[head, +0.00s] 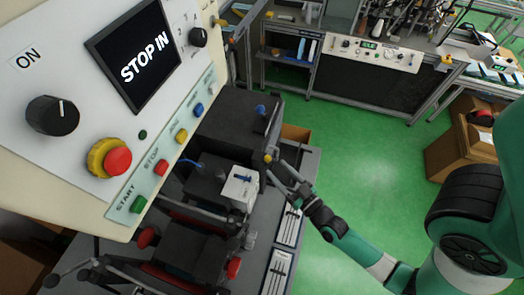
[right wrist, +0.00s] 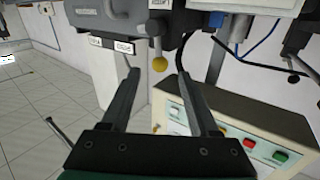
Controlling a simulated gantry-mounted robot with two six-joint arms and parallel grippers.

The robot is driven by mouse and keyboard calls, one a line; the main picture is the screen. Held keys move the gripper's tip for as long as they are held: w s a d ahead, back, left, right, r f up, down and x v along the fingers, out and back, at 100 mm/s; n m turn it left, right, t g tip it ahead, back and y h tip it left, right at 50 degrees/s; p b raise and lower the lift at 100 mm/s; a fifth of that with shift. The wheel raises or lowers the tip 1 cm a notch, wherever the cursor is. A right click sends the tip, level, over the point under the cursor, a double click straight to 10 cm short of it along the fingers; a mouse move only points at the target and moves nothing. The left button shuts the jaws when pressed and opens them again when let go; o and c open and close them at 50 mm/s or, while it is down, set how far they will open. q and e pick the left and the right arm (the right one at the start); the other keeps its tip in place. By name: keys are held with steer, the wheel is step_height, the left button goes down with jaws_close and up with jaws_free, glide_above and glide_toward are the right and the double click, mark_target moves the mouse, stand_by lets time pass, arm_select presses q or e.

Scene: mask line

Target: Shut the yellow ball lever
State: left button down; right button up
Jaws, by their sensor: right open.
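The yellow ball (right wrist: 159,63) hangs at the lower end of a short lever under a grey machine part in the right wrist view. It shows between and just beyond my right fingertips (right wrist: 157,76), with space on both sides. In the head view the small yellow ball (head: 268,158) is at the end of a dark bar, close to the tips of my right gripper (head: 279,174). My right gripper is open and empty. I cannot tell whether a finger touches the ball. My left gripper is not in view.
A control panel (head: 85,75) with a screen, knobs and coloured buttons fills the upper left. Black machine blocks (head: 238,122) and red-ended handles (head: 233,267) crowd below it. The green floor (head: 345,150) to the right is open. A button box (right wrist: 262,125) stands at right in the wrist view.

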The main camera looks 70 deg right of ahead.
mark_target(261, 154)
steer(key=x, duration=0.9)
steer(key=shift+w+d, duration=0.1)
steer(key=shift+w, duration=0.2)
steer(key=shift+r, duration=0.1)
jaws_close()
